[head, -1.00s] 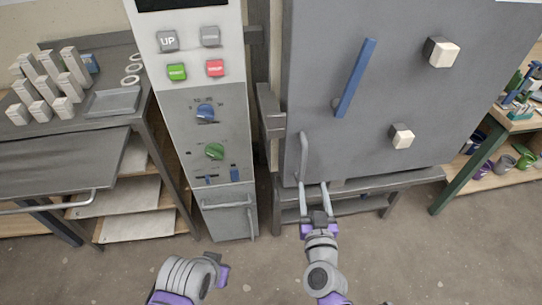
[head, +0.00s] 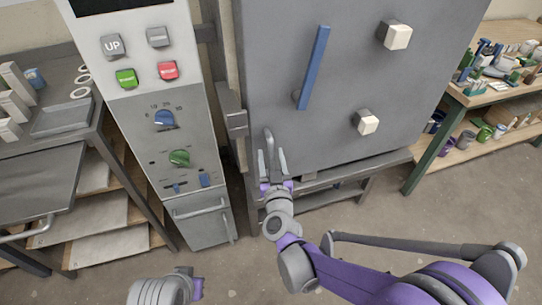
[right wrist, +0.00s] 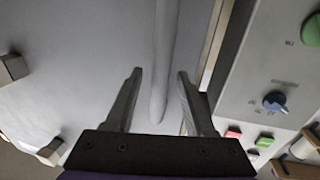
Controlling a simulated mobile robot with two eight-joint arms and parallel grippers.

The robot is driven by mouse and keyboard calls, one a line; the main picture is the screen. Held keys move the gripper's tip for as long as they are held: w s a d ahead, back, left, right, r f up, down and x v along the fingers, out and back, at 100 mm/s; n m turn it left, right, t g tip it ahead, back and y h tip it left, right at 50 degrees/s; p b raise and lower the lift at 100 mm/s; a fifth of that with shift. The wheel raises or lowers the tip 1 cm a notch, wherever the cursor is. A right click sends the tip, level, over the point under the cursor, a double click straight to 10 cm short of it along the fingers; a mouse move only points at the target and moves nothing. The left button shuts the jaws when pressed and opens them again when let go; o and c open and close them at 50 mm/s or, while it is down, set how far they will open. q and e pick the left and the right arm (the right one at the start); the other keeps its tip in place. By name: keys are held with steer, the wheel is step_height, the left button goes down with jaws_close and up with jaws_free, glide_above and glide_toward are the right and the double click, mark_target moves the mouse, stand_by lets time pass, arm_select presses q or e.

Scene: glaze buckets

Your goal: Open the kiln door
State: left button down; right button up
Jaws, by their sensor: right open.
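The kiln door (head: 340,80) is a large grey panel and looks shut. Its grey bar handle (head: 268,139) is upright near the door's lower left edge. My right gripper (head: 273,158) is open at the handle's lower part. In the right wrist view the handle (right wrist: 163,55) runs between the two spread fingers of the right gripper (right wrist: 159,76), with gaps on both sides. A blue lever (head: 313,70) is on the door's face. My left gripper (head: 196,287) shows only partly at the bottom edge; its fingers are not clear.
The control column (head: 190,160) with buttons and knobs stands left of the door. A table (head: 35,150) with white blocks is at far left. A green-framed shelf (head: 430,150) with buckets is at right. Floor (head: 230,265) in front is clear.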

steer(key=shift+w, duration=0.15)
jaws_close()
stand_by(1.4)
